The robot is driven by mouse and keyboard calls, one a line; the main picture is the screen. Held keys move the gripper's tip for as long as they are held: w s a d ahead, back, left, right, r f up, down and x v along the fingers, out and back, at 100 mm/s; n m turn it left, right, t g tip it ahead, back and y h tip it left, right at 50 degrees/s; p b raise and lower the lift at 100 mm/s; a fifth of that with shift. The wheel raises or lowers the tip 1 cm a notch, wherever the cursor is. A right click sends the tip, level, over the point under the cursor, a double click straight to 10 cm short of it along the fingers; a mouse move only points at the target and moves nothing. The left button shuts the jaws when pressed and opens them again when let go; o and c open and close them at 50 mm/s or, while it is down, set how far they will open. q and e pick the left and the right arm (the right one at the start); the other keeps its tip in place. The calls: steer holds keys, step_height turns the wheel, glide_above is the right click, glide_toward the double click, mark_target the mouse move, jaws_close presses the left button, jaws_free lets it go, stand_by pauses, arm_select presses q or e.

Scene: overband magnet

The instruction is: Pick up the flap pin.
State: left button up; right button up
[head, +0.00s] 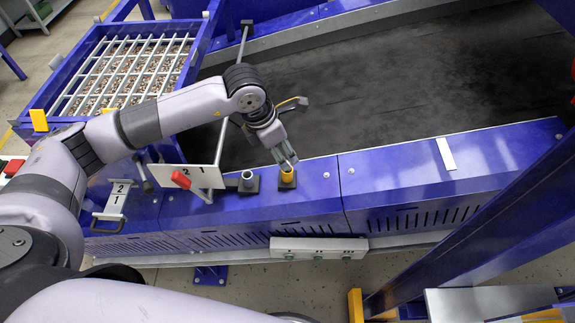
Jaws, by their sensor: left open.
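My left gripper (288,162) comes in from the left, pointing down, with its fingers right above a short yellow cylindrical piece (288,178) on a dark square base. The fingers are open and overlap the top of the yellow piece in the picture; I cannot tell whether they touch it. A similar grey ring-like piece (247,181) on a dark base stands just left of it. Both stand on the blue conveyor side frame. I cannot make out clearly which part is the flap pin; a pin in the yellow piece may be hidden by the fingers. My right gripper is not in view.
The dark belt (420,80) lies behind. A grated bin (125,78) is at upper left. A blue post (480,235) rises at right.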

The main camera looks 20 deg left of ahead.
mark_target(287, 171)
arm_select(q)
steer(key=p+x, duration=0.1)
steer(key=x, duration=0.4)
steer(key=shift+p, duration=0.4)
steer(key=shift+f, duration=0.2)
steer(key=shift+c, duration=0.4)
jaws_close()
